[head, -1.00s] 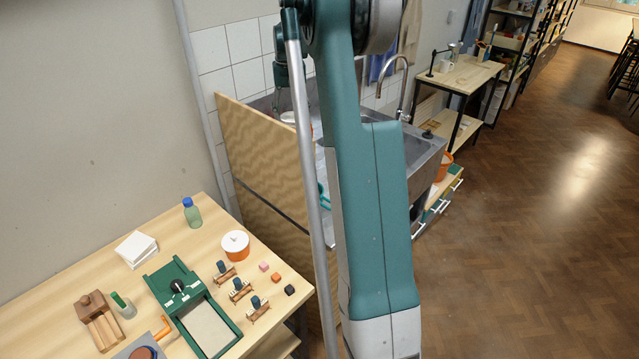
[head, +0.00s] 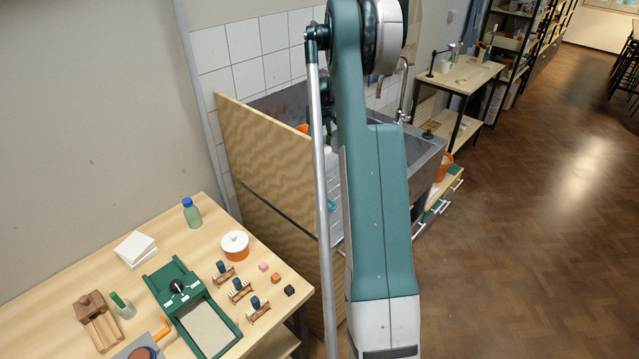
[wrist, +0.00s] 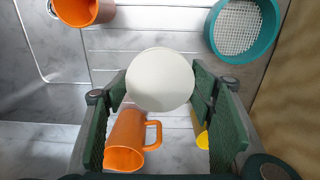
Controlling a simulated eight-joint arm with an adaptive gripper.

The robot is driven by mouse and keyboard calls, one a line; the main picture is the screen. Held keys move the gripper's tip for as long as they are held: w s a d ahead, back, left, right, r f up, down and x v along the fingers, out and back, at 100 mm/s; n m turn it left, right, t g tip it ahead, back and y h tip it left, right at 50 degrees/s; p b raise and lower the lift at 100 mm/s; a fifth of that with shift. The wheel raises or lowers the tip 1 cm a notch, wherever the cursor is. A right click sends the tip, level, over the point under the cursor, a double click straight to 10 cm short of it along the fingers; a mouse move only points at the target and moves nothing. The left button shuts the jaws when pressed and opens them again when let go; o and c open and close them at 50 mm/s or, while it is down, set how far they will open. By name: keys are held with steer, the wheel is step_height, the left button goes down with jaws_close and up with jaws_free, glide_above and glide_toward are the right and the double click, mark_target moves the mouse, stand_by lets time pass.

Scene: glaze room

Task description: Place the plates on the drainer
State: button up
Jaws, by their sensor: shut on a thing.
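In the wrist view, my gripper (wrist: 158,88) has its green fingers shut on a round white plate (wrist: 160,78), which shows face-on between the fingertips. Behind the plate is the ridged steel drainer (wrist: 110,42), which also shows partly in the head view (head: 336,225). Whether the plate touches it I cannot tell. In the head view my arm hides most of the gripper and the sink. No other plate shows clearly.
An orange mug (wrist: 125,142) and a yellow thing (wrist: 201,133) are near my fingers. Another orange vessel (wrist: 78,10) and a teal sieve (wrist: 243,30) are at the far side. A plywood panel (head: 260,165) stands between the sink and the worktable (head: 60,270).

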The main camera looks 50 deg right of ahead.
steer(key=shift+f, duration=0.1)
glide_above(321, 175)
steer(key=shift+w+f, duration=0.15)
steer(key=shift+f, duration=2.85)
steer(key=shift+f, duration=1.85)
steer(key=shift+f, duration=0.2)
steer(key=o, duration=1)
steer(key=shift+o, duration=0.2)
steer(key=shift+r, duration=0.15)
step_height(321, 175, up, 12)
steer(key=shift+r, duration=0.1)
